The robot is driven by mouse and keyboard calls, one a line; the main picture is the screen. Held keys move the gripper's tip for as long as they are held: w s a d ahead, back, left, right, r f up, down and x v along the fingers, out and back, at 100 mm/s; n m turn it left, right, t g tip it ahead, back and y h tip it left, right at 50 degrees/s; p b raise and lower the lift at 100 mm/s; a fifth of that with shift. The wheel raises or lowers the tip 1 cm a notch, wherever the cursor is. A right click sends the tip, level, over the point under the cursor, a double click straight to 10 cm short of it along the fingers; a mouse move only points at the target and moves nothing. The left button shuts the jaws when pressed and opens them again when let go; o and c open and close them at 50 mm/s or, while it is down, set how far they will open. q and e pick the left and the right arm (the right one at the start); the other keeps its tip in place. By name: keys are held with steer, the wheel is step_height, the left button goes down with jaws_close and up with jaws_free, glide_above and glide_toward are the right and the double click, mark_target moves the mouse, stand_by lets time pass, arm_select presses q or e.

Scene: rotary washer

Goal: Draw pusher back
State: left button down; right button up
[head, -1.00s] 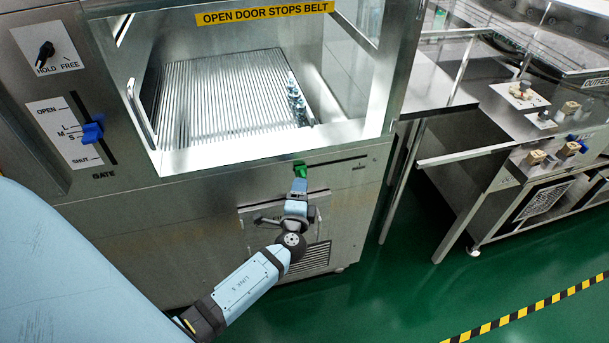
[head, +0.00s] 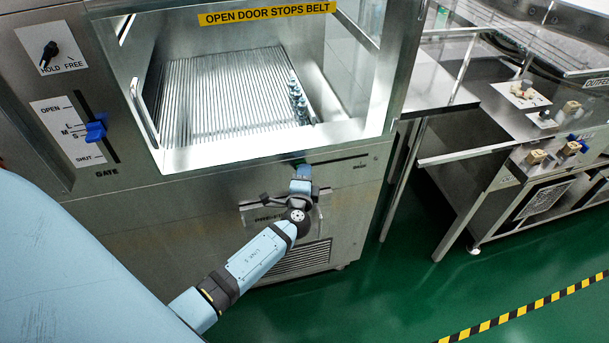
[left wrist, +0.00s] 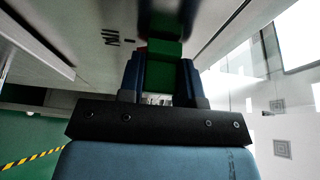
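The pusher shows as a green knob (head: 299,161) at the left part of a dark horizontal slot (head: 340,160), below the washer's window. My left gripper (head: 302,168) is at the knob and covers most of it in the head view. In the left wrist view the green knob (left wrist: 162,76) stands between the two dark blue fingers (left wrist: 162,84). A finger lies against each side of it, with no visible gap, so the gripper looks shut on it. My right gripper is in neither view now.
The gate lever (head: 96,131), blue, and the hold/free switch (head: 48,55) sit on the left panel. A ribbed belt (head: 225,95) carries several small items at its right. A lower panel handle (head: 262,203) is close to my arm. A steel table (head: 435,85) stands at right.

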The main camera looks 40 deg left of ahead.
mark_target(368, 154)
arm_select(q)
steer(key=w+d+b, duration=0.4)
steer(key=w, duration=0.1)
steer(key=w+d+b, duration=0.2)
steer(key=w+d, duration=0.1)
steer(key=shift+w+f, duration=0.1)
steer(key=shift+f, duration=0.15)
steer(key=w+d+b, duration=0.4)
steer(key=w, duration=0.1)
steer(key=shift+w+d+r, duration=0.1)
steer(key=shift+w+d, duration=0.1)
steer(key=shift+d, duration=0.15)
steer(key=shift+w+d+r+b, duration=0.1)
steer(key=shift+w+d+b, duration=0.25)
steer(key=shift+w+b, duration=0.05)
steer(key=shift+r, duration=0.2)
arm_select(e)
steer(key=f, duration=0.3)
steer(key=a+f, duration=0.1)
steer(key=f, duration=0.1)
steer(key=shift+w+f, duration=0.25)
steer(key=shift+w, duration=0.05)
